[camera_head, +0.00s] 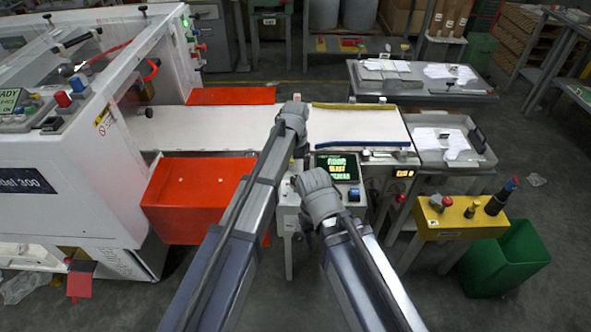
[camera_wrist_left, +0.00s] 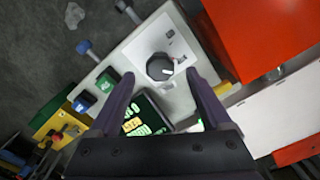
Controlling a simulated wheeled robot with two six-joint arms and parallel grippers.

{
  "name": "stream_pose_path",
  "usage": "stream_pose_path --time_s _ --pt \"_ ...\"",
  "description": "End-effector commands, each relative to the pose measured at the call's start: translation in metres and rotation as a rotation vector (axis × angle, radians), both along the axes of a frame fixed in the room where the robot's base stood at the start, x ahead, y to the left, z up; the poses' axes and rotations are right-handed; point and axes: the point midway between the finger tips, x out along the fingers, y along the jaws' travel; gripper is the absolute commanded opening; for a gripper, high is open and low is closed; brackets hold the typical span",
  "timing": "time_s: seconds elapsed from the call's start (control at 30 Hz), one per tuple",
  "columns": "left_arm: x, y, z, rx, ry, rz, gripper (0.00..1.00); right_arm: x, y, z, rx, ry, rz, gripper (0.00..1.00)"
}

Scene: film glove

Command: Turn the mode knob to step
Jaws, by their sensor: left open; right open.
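The mode knob (camera_wrist_left: 160,66) is a round grey knob with a pale pointer mark on a white control panel (camera_wrist_left: 135,48) in the left wrist view. Its labels are too small to read, so I cannot tell which mode it points to. My left gripper (camera_wrist_left: 160,75) is open, its two fingers on either side of the knob with gaps visible; contact is not seen. In the head view the left gripper (camera_head: 293,110) hides the knob. My right gripper (camera_head: 313,186) is in front of the panel, lower in the picture; its fingertips are hidden from view.
A lit screen (camera_head: 338,167) sits on the panel, with a green button (camera_wrist_left: 105,83) and a blue button (camera_wrist_left: 84,101) beside it. A red bin (camera_head: 197,200) stands left, a yellow stand (camera_head: 455,219) and green bin (camera_head: 505,259) right. A white conveyor (camera_head: 350,125) runs behind.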

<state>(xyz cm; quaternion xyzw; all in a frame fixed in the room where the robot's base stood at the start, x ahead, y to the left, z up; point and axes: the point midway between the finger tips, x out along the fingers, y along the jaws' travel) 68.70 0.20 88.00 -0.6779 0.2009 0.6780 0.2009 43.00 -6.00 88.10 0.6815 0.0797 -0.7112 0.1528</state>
Motion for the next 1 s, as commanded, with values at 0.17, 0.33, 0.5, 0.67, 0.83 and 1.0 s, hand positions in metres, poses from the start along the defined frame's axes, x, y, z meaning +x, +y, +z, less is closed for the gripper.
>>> stream_pose_path --time_s 0.17,0.33,0.5,0.67,0.83,1.0 --pt "0.0 0.0 0.032 0.0 0.0 0.0 0.82 0.0 0.0 0.032 0.0 0.0 0.0 0.5" --pt "0.0 0.0 0.044 0.0 0.0 0.0 0.82 0.0 0.0 0.044 0.0 0.0 0.0 0.5" --pt "0.0 0.0 0.044 0.0 0.0 0.0 0.82 0.0 0.0 0.044 0.0 0.0 0.0 0.5" --pt "0.0 0.0 0.043 0.0 0.0 0.0 0.82 0.0 0.0 0.043 0.0 0.0 0.0 0.5" --pt "-0.043 0.007 0.043 0.013 0.003 0.028 0.82 0.0 0.0 0.043 0.0 0.0 0.0 0.5" --pt "-0.144 0.028 0.044 0.054 0.009 0.117 0.82 0.0 0.0 0.043 0.0 0.0 0.0 0.5"
